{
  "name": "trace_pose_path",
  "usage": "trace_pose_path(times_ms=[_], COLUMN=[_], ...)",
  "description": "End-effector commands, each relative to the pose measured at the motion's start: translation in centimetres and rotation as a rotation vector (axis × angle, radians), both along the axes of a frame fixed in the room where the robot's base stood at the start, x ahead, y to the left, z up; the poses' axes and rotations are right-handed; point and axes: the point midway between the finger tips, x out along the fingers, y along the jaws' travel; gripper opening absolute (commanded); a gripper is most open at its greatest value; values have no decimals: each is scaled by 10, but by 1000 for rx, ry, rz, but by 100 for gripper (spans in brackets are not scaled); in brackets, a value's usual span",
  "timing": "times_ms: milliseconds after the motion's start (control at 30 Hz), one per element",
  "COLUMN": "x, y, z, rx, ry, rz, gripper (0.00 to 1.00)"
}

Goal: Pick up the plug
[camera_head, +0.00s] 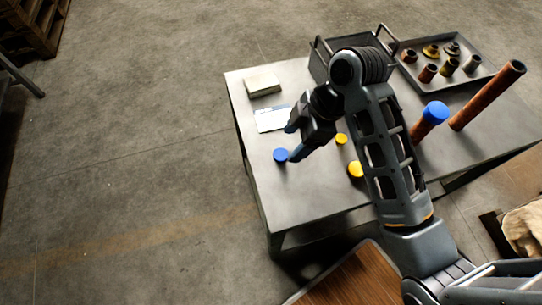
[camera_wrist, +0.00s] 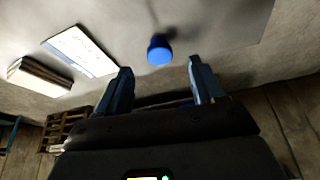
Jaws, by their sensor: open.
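A round blue plug (camera_head: 280,155) lies on the grey metal table (camera_head: 262,190), near its left edge. In the wrist view the blue plug (camera_wrist: 160,51) shows between and just beyond my fingertips. My gripper (camera_head: 293,141) is open and empty, with its blue fingers close beside the plug in the head view; it also shows in the wrist view (camera_wrist: 160,70). Whether a finger touches the plug I cannot tell. Two yellow plugs, one small (camera_head: 341,138) and one larger (camera_head: 356,170), lie to the right, by my arm. A blue cap (camera_head: 436,112) sits on a rust-coloured pipe.
A white card (camera_head: 273,118) and a pale block (camera_head: 262,84) lie behind my gripper. A dark handled bin (camera_head: 320,64) and a tray (camera_head: 408,80) of small fittings stand at the back. The table's front-left area is clear.

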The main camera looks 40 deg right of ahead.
Motion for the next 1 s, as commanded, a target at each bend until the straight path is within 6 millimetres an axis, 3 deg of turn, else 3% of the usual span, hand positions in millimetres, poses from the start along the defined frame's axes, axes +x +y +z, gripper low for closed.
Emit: trace_pose_path(times_ms=[433,767,1000], x=[10,12,12], y=[19,22,22], z=[-52,-59,-59], rx=[-1,-1,-2], ry=[2,0,-1], rz=[-1,-3,-3], gripper=[68,68,47])
